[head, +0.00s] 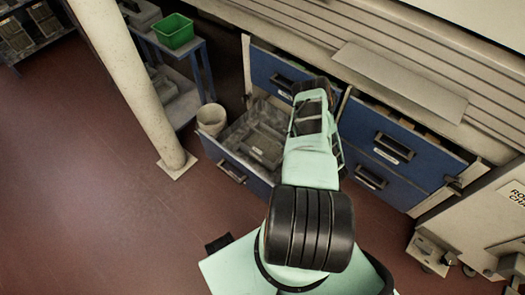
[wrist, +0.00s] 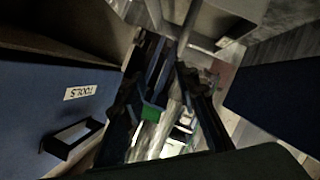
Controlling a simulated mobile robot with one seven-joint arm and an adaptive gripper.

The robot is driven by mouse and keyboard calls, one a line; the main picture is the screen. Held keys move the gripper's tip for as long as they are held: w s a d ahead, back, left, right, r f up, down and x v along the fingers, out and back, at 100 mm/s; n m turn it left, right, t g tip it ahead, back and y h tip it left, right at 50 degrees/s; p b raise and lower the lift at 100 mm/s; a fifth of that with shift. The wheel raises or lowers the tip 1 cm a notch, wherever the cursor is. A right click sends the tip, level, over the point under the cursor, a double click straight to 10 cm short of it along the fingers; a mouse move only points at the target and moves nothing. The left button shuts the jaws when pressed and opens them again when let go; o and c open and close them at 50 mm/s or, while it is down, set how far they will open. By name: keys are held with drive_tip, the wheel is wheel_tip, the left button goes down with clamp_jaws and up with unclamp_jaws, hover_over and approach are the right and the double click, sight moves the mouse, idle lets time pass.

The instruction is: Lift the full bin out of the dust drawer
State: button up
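The open lower-left drawer (head: 233,163) of the blue cabinet is pulled out in the head view. Inside it lies a grey bin (head: 262,145), dusty-looking; its contents are too small to make out, and my arm covers the drawer's right side. My arm reaches over this drawer toward the cabinet front. My gripper (wrist: 168,85) shows in the wrist view as two dark fingers spread apart, with nothing seen between them but the background. It is not on the bin. The bin cannot be made out in the wrist view.
A blue drawer front labelled TOOLS (wrist: 65,115) is close on the left in the wrist view. Closed blue drawers (head: 385,150) are right of my arm. A pale post (head: 135,85), a beige bucket (head: 211,118) and a green bin (head: 174,31) on a table stand left. Red floor lies clear at left.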

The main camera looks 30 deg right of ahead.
sight(273, 141)
wheel_tip(273, 141, down, 4)
drive_tip(key=s+a, duration=0.1)
drive_tip(key=s, duration=0.2)
drive_tip(key=b+x, duration=0.1)
drive_tip(key=x, duration=0.2)
drive_tip(key=b+x, duration=0.2)
drive_tip(key=x, duration=0.2)
drive_tip(key=b+x, duration=0.1)
drive_tip(key=x, duration=0.2)
drive_tip(key=shift+w+a+r, duration=0.2)
drive_tip(key=shift+w+a, duration=0.1)
drive_tip(key=shift+a, duration=0.15)
clamp_jaws()
drive_tip(key=shift+r, duration=0.1)
